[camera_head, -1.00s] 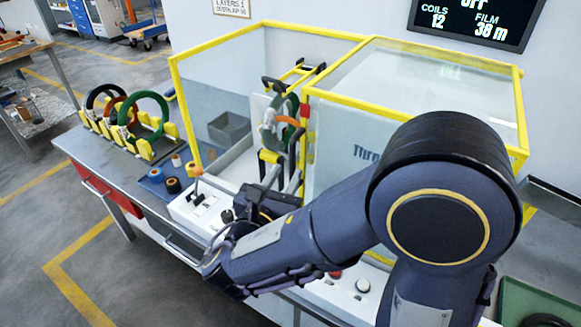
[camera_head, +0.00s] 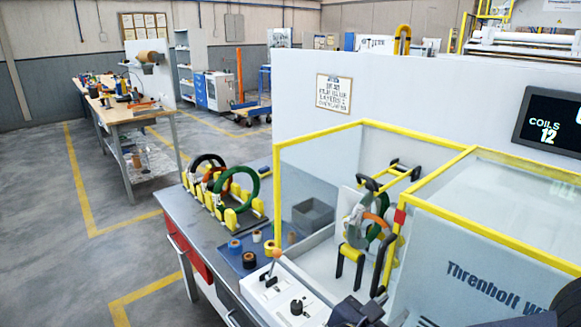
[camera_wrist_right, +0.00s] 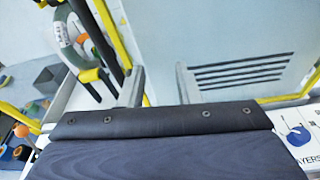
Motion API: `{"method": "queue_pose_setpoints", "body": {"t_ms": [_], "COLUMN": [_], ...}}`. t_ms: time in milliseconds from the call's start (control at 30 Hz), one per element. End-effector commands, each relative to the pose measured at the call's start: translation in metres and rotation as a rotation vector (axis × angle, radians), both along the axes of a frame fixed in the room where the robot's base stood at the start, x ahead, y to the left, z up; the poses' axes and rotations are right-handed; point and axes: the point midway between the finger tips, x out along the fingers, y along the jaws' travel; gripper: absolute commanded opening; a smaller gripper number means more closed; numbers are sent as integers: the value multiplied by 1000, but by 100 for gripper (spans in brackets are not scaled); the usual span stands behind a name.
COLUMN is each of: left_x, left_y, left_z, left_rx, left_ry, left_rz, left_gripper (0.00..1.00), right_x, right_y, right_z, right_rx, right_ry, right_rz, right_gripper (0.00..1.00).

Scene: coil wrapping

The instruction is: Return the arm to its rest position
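My right gripper (camera_head: 362,312) is at the bottom edge of the head view, in front of the wrapping machine, and only partly shows. In the right wrist view its two fingers (camera_wrist_right: 160,84) stand apart with nothing between them. A coil with green, grey and orange parts (camera_head: 372,214) is in the machine's wrapping station. Part of it shows at the upper left of the right wrist view (camera_wrist_right: 68,42), away from the fingers. My left gripper is not in view.
The machine has a yellow-framed clear guard (camera_head: 320,128) and a front control panel (camera_head: 282,298). A rack holds black, orange and green coils (camera_head: 240,192) on the metal bench (camera_head: 192,216). Small tape rolls (camera_head: 249,260) lie nearby.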

Motion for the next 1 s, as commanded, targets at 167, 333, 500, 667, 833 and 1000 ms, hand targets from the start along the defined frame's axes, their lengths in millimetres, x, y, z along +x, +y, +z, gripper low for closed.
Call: {"method": "queue_pose_setpoints", "body": {"t_ms": [167,333,500,667,833,1000], "left_x": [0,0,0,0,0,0], "left_y": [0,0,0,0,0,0], "left_z": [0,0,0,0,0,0], "left_rx": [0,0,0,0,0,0], "left_ry": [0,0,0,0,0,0], "left_rz": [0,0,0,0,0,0], "left_gripper": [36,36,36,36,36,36], "right_x": [-70,-135,-159,-156,-152,-151], "right_y": [-75,-70,-38,-21,-16,-15], "right_z": [-60,-94,-88,-67,-55,-54], "right_rx": [596,1192,1720,2046,2185,2192], "right_ry": [44,-73,-322,-539,-638,-641], "right_rz": [-459,-937,-1360,-1597,-1688,-1695], "right_gripper": [30,30,30,30,30,30]}}
